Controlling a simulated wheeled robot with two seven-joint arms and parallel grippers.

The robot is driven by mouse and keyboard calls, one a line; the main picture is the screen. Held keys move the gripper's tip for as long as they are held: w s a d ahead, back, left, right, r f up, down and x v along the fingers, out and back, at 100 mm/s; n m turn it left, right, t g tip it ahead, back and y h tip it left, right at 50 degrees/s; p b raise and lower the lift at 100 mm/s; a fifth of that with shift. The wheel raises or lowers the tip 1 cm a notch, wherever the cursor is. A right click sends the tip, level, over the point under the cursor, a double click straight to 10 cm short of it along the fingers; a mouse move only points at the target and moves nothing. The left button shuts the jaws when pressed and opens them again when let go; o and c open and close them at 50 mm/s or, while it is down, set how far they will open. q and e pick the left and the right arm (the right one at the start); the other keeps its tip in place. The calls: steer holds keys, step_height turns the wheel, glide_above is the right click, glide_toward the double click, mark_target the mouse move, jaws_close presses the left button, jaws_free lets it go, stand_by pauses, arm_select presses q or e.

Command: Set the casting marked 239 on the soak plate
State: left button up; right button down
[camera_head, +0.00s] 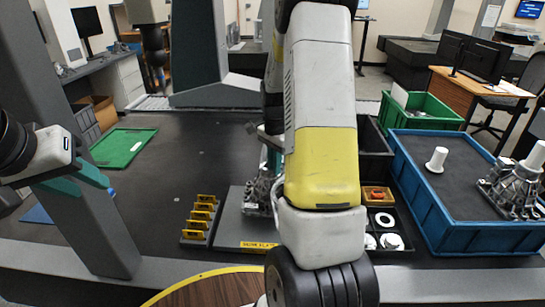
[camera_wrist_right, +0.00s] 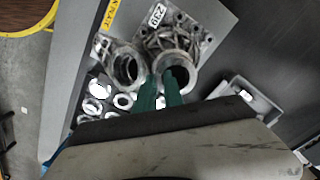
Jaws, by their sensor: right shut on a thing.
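The grey metal casting (camera_head: 257,195) is at the soak plate, partly hidden behind my right arm. In the wrist view the casting (camera_wrist_right: 180,45) shows its open bores and a white tag reading 239 (camera_wrist_right: 157,15). My right gripper (camera_wrist_right: 162,88) is shut on the casting, with its green fingers at a round bore. The grey soak plate (camera_head: 228,228) has a yellow label along its front edge; its edge also shows in the wrist view (camera_wrist_right: 82,35). I cannot tell whether the casting touches the plate. My left gripper (camera_head: 82,180) is empty at far left, its jaw gap unclear.
A yellow slotted rack (camera_head: 200,220) stands left of the plate. A black compartment tray (camera_head: 402,215) with white rings is right of my arm. A green tray (camera_head: 122,147) lies at left.

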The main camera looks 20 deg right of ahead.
mark_target(268, 173)
steer(key=shift+w+a, duration=0.7)
steer(key=shift+a, duration=0.25)
steer(key=shift+f, duration=1.8)
steer(key=c, duration=1.5)
jaws_free()
steer(key=shift+s, duration=0.1)
steer(key=shift+o, duration=0.2)
step_height(268, 173, up, 12)
steer(key=f, duration=0.1)
steer(key=s+a+r+n+t+y, duration=0.1)
steer(key=s+a+r+n+t, duration=0.1)
steer(key=s+a+r+n, duration=0.3)
steer(key=s+a+r+n+t, duration=0.1)
steer(key=s+a+r+n, duration=0.15)
steer(key=s+r, duration=0.45)
steer(key=s+a+r+n+t, duration=0.1)
steer(key=s+a+n, duration=0.1)
steer(key=s, duration=0.3)
steer(key=s+a+r+n+t+y, duration=0.1)
steer(key=s+a+r+n+t, duration=0.1)
steer(key=s+n, duration=0.3)
steer(key=shift+s+a, duration=0.5)
steer(key=shift+a, duration=0.15)
steer(key=shift+r, duration=0.1)
